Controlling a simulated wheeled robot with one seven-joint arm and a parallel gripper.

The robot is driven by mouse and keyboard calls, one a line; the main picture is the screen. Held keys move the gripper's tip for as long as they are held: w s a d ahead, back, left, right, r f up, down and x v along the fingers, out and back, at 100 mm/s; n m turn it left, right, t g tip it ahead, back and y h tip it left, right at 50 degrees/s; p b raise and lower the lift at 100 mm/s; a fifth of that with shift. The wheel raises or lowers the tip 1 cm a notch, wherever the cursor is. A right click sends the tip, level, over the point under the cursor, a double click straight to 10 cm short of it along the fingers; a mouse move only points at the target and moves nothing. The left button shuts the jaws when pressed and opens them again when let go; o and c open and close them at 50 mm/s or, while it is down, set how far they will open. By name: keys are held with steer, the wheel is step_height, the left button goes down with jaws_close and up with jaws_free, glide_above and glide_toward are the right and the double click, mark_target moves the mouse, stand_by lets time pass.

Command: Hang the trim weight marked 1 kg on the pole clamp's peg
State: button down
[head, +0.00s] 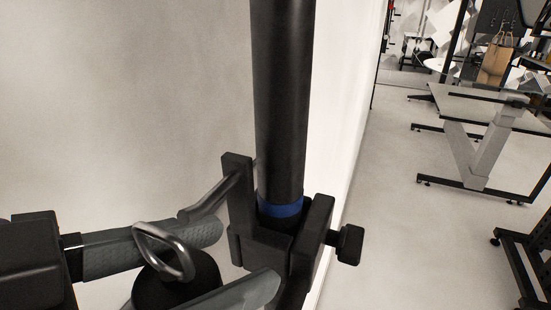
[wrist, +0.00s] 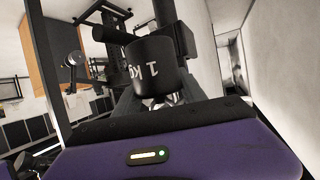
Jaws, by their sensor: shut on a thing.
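The trim weight (head: 172,285) is a black cylinder with a grey metal ring on top. Its 1 kg marking shows upside down in the wrist view (wrist: 148,70). My gripper (head: 236,262) is shut on the weight, one finger on each side of its body. The pole clamp (head: 262,245) is a black block around the black pole, below a blue band. Its grey peg (head: 208,198) sticks out toward the lower left. In the head view, the ring is just below and left of the peg's free end, apart from it. The weight's lower part is hidden.
The black pole (head: 283,100) rises above the clamp. A black knob (head: 348,245) sticks out on the clamp's right. A pale wall stands behind. A grey-legged table (head: 485,150) stands far off at right, with open floor (head: 385,230) before it.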

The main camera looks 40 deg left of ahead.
steer(key=shift+s+d+r, duration=0.1)
steer(key=shift+s+d, duration=0.1)
steer(key=shift+s, duration=0.7)
steer(key=shift+s+d, duration=0.2)
steer(key=shift+s, duration=0.75)
steer(key=shift+s+d+r, duration=0.1)
steer(key=shift+s+d, duration=0.1)
steer(key=shift+s, duration=0.7)
